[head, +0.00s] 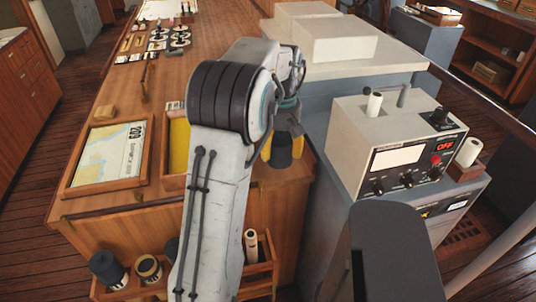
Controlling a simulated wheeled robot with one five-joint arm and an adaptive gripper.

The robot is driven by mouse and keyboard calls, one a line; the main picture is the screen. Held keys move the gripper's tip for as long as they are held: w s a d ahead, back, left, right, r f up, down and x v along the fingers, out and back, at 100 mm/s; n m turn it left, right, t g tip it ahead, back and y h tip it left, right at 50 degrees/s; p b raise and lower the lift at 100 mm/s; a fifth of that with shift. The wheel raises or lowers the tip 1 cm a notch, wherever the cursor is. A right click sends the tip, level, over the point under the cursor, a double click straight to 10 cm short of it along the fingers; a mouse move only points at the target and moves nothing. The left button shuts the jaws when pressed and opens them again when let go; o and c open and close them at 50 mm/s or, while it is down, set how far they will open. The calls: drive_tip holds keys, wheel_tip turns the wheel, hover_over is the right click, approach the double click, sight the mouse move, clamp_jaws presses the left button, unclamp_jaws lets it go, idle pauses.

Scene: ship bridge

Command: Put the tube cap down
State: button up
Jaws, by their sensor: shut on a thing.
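My gripper (284,146) is partly hidden behind my own arm, above the right end of the wooden chart table (232,86). A dark capped tube (106,268) and an open-ended tube (148,268) stand in the wooden rack (265,271) below the table front.
A framed chart (110,158) lies on the table's left. A grey cabinet with a control box (395,140) stands at the right. My arm covers part of the table and rack.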

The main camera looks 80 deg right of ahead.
drive_tip(key=w+d+f, duration=0.1)
drive_tip(key=d, duration=0.1)
drive_tip(key=w+d+f+p, duration=0.1)
drive_tip(key=w+d+f, duration=0.1)
drive_tip(key=d, duration=0.1)
drive_tip(key=w+d+f+p, duration=0.1)
drive_tip(key=d+f, duration=0.1)
drive_tip(key=shift+w+d+f, duration=0.1)
drive_tip(key=shift+w+d, duration=0.05)
drive_tip(key=shift+d, duration=0.25)
drive_tip(key=shift+f+p, duration=0.55)
drive_tip(key=shift+f, duration=1.5)
drive_tip(key=shift+f, duration=0.15)
drive_tip(key=o, duration=0.9)
drive_tip(key=shift+o, duration=0.2)
wheel_tip(320, 180, up, 12)
drive_tip(key=shift+r, duration=0.2)
